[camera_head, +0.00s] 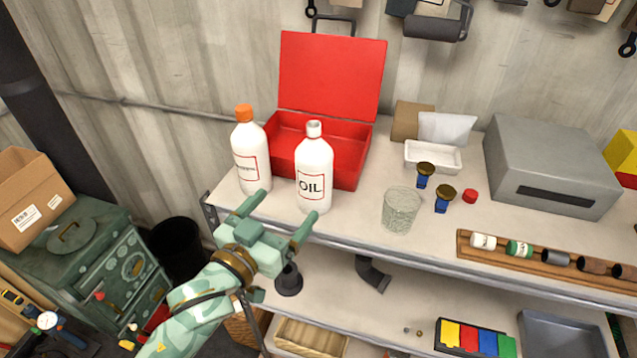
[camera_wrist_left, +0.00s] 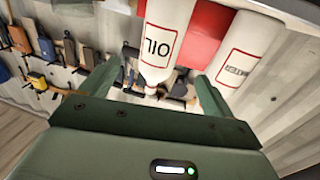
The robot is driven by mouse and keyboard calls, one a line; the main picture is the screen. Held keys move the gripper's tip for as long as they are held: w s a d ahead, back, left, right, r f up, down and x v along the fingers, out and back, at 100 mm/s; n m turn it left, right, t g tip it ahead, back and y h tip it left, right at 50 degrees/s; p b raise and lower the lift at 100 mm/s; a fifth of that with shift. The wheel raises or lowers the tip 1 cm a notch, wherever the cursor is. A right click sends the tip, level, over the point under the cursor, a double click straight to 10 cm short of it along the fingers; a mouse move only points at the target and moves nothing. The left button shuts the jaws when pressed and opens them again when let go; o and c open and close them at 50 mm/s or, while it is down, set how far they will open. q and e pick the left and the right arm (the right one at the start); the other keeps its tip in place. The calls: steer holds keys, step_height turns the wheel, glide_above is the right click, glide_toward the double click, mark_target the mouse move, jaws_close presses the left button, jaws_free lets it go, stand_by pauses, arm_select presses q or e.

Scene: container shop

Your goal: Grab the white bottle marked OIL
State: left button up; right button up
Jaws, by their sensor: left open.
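The white bottle marked OIL (camera_head: 314,180) stands upright on the shelf top, without a cap, in front of the red case. In the left wrist view the OIL bottle (camera_wrist_left: 165,38) appears upside down, ahead of the fingers and between them. My left gripper (camera_head: 278,215) is open and empty, just in front of the shelf edge. Its fingers point toward the bottles, with one fingertip close to the front of the OIL bottle in the head view. It also shows in the left wrist view (camera_wrist_left: 155,85). My right gripper is in neither view.
A second white bottle with an orange cap (camera_head: 247,160) stands just left of the OIL bottle. An open red case (camera_head: 347,150) is behind both. A glass (camera_head: 401,210) stands to the right, with a red cap (camera_head: 470,196) beyond it. The shelf's front edge (camera_head: 420,262) is below the gripper's fingertips.

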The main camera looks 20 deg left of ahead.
mark_target(305, 183)
arm_select(q)
steer(key=x, duration=0.8)
steer(key=shift+p, duration=0.3)
steer(key=x, duration=0.6)
steer(key=shift+p, duration=0.35)
steer(key=shift+s, duration=0.15)
steer(key=shift+c, duration=0.2)
steer(key=c, duration=1.1)
steer(key=shift+c, duration=0.2)
steer(key=shift+r, duration=0.1)
